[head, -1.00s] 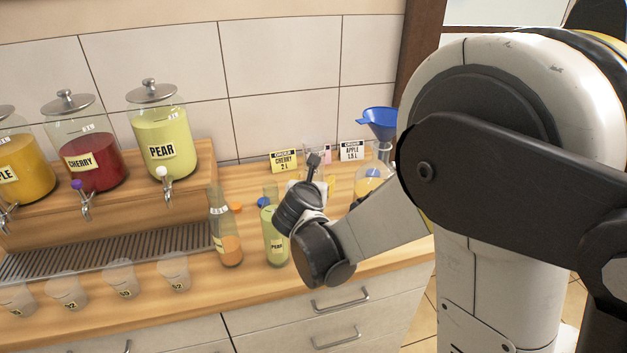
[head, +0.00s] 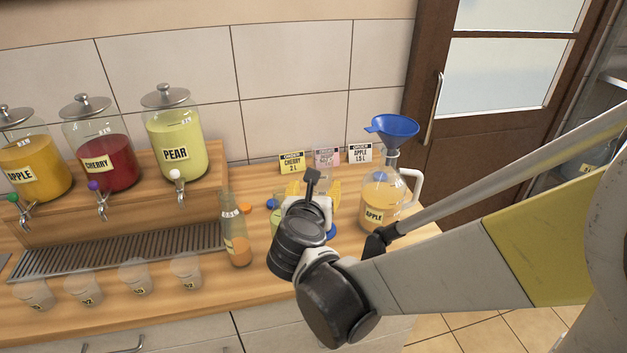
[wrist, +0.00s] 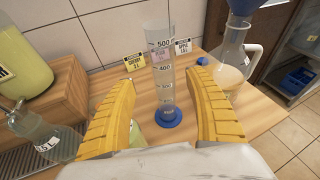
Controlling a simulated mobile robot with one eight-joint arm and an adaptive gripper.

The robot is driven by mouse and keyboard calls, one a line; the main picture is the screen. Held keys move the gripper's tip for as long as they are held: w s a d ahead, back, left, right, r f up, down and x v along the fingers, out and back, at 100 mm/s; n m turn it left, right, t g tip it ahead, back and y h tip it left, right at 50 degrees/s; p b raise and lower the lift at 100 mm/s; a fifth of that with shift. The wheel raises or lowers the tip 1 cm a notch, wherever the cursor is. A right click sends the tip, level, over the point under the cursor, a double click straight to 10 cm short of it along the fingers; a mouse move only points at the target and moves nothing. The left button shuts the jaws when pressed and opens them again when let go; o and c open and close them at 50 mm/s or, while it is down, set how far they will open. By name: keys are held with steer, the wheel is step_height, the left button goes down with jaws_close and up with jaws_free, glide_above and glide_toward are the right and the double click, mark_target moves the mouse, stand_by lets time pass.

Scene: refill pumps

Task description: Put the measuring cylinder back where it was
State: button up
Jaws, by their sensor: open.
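The measuring cylinder (wrist: 166,92) is clear, appears empty and stands upright on the wooden counter, on a blue base (wrist: 168,118). Marks 500 and 400 show near its top. In the wrist view my gripper (wrist: 160,80) is open, its yellow fingers to the left and right of the cylinder with clear gaps and nothing held. In the head view my gripper (head: 308,190) and wrist hide most of the cylinder; a bit of its blue base (head: 331,230) shows to the right of them. How deep the cylinder sits between the fingers I cannot tell.
A jug marked APPLE (head: 382,195) with a blue funnel (head: 391,128) stands right of the gripper. A bottle with orange liquid (head: 237,245) stands to the left. Order cards (head: 292,162) stand behind. Juice dispensers (head: 176,143) and several cups (head: 135,278) are farther left.

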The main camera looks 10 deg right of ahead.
step_height(320, 180, up, 10)
steer(key=w+a+n+t+y, duration=0.15)
steer(key=n+t, duration=0.25)
steer(key=n, duration=0.4)
steer(key=s+a+r+n+y, duration=0.45)
steer(key=n+y, duration=0.35)
steer(key=n, duration=0.7)
steer(key=s+d+f+n+g+h, duration=0.2)
steer(key=s+d+f+n+g, duration=0.3)
steer(key=s+f+n, duration=0.3)
steer(key=s+d+f+n+g+h, duration=0.2)
steer(key=s+d+f+n+g, duration=0.3)
steer(key=s+f+n, duration=0.3)
steer(key=shift+s+d+f, duration=0.2)
steer(key=shift+s+f, duration=0.05)
steer(key=shift+s, duration=0.35)
